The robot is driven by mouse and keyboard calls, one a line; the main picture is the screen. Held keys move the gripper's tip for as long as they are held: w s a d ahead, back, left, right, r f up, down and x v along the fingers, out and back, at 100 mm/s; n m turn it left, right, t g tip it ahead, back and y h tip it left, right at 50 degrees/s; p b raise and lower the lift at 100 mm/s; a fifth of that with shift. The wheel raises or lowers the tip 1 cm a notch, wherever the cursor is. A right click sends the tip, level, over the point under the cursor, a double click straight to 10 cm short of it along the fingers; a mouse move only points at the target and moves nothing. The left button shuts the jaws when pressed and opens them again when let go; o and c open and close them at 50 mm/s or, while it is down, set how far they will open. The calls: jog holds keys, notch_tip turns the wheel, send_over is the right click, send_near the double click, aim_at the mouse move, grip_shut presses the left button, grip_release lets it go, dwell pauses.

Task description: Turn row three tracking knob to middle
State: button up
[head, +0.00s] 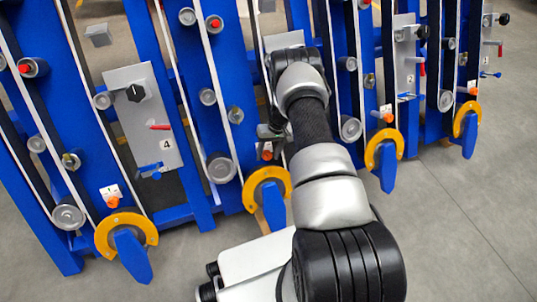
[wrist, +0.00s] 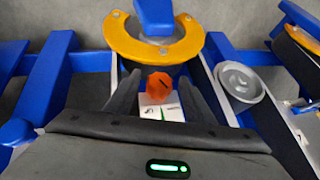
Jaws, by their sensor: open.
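The orange tracking knob (wrist: 159,84) shows in the wrist view between the two dark fingers of my gripper (wrist: 161,79). It has a short dark mark on its face, too small to read its setting surely. A white label plate (wrist: 160,108) with a green mark is beside the knob. In the head view my gripper (head: 270,133) is just above the knob (head: 267,154), at the row whose panel is mostly hidden by my arm. My gripper is open around the knob, with a gap visible on both sides; contact cannot be told.
A yellow ring (wrist: 120,47) with a blue tab (wrist: 154,15) is close past the knob. A grey roller (wrist: 242,82) is to the right. Panel 4 (head: 145,115) and similar knobs (head: 112,201) stand on neighbouring rows. Blue frame bars flank my gripper; open floor (head: 450,240) is at right.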

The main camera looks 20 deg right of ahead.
jog(key=shift+c, duration=0.3)
jog(key=c, duration=1)
jog(key=shift+d+f+m+t+y, duration=0.15)
jog(key=shift+m+y, duration=0.2)
jog(key=shift+y, duration=0.2)
jog(key=shift+d+r+m+t+y, duration=0.15)
jog(key=shift+m+y, duration=0.2)
jog(key=shift+y, duration=0.2)
jog(key=shift+s+f+m+t+y, duration=0.15)
jog(key=shift+m+t+y, duration=0.35)
jog(key=shift+m+y, duration=0.65)
jog(key=shift+y, duration=0.35)
jog(key=o, duration=1.1)
jog(key=shift+c, duration=0.2)
